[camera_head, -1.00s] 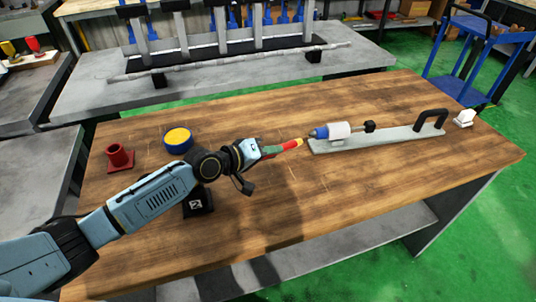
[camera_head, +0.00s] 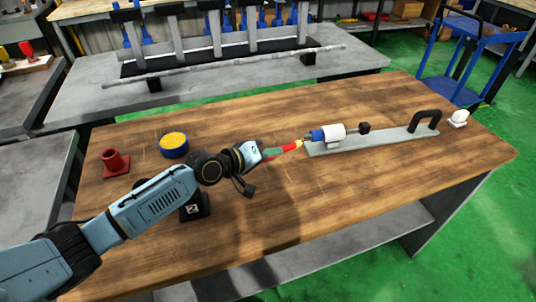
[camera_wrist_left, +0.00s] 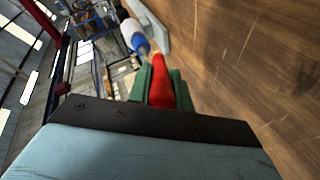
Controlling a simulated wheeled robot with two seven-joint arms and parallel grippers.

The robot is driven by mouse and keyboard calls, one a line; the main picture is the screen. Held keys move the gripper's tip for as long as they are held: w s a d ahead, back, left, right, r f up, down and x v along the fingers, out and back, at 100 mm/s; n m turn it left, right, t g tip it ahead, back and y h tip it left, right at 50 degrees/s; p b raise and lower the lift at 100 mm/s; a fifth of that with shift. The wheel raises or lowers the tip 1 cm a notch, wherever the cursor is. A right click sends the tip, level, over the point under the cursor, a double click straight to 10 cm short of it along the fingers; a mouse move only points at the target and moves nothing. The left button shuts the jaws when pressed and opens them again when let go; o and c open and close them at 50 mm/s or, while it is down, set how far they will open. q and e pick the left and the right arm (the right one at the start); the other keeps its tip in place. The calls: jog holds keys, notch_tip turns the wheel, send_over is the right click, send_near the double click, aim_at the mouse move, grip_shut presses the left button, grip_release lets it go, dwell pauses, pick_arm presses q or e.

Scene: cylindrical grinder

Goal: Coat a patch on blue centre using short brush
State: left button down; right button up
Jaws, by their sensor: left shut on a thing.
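My left gripper (camera_head: 274,152) has green fingers and is shut on a short red brush (camera_head: 292,146) with a yellowish tip. The brush points right, its tip at or very close to the pointed left end of the blue centre (camera_head: 317,136); I cannot tell whether they touch. The blue centre adjoins a white cylinder (camera_head: 333,131) on a long grey plate (camera_head: 383,140). In the left wrist view the red brush (camera_wrist_left: 162,82) sits between the green fingers (camera_wrist_left: 160,90), with the blue centre (camera_wrist_left: 140,44) just beyond; the brush tip is hard to make out. My right gripper is out of view.
A blue round container with yellow contents (camera_head: 173,146) and a red holder (camera_head: 115,162) stand at the wooden table's left. A black marked block (camera_head: 194,207) is near my arm. The plate has a black handle (camera_head: 425,119); a small white object (camera_head: 457,118) lies beyond. The front right table is clear.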

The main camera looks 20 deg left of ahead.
pick_arm(q)
jog(key=shift+w+d, duration=0.3)
jog(key=shift+d, duration=0.3)
jog(key=shift+w+d, duration=0.3)
jog(key=shift+d, duration=0.3)
notch_tip(320, 180, up, 4)
jog(key=p, duration=0.5)
notch_tip(320, 180, down, 4)
jog(key=b, duration=0.4)
jog(key=shift+f, duration=0.1)
jog(key=shift+a, duration=0.1)
jog(key=shift+s+a+b, duration=0.2)
jog(key=shift+s+a, duration=0.25)
jog(key=shift+a, duration=0.4)
jog(key=shift+s+a+b, duration=0.15)
jog(key=shift+s+a, duration=0.35)
jog(key=shift+a, duration=0.35)
jog(key=shift+s+a+b, duration=0.2)
jog(key=shift+s+a, duration=0.25)
jog(key=shift+a, duration=0.4)
